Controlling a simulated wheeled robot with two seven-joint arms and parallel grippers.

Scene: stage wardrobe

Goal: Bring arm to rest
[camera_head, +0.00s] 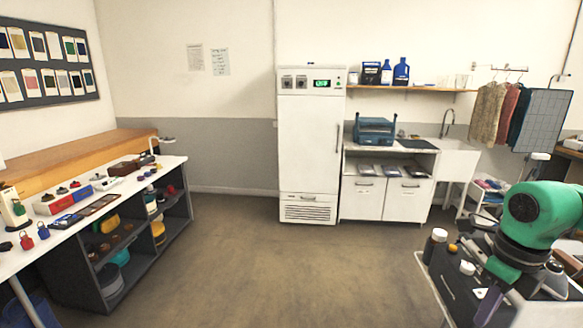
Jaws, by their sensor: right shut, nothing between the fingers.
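My right arm, with its green casing (540,210), comes in at the right edge and hangs over the dark-topped table (447,285) there. My right gripper (487,306) points downward at the lower right, partly cut off by the frame. It is shut and holds nothing. My left arm and left gripper are not in view.
A long workbench (120,190) with small items runs along the left. A white cabinet (308,150) and a counter with a blue machine (374,130) stand at the back. Bottles and jars, including a dark one (435,243), stand near my right arm. The middle floor is clear.

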